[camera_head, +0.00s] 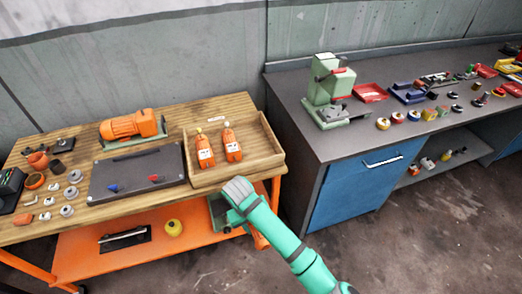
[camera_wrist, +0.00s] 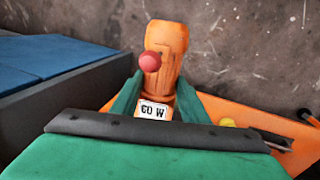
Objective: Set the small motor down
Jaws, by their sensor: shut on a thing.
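A small orange motor (camera_wrist: 167,42) with a red knob (camera_wrist: 150,62) and a white label reading 60 W shows in the wrist view. My gripper (camera_wrist: 157,98) is shut on it, with a green finger on either side. The floor and an orange surface show behind it; I cannot tell its height above them. Two other small orange motors, a left one (camera_head: 205,153) and a right one (camera_head: 232,147), stand in the wooden tray (camera_head: 270,161).
The wooden workbench (camera_head: 75,215) carries a larger orange motor (camera_head: 128,127), a dark grey plate (camera_head: 130,172) and loose small parts. Its orange lower shelf (camera_head: 85,262) holds a yellow object (camera_head: 173,228). A grey counter (camera_head: 345,140) with a green press (camera_head: 325,92) stands right.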

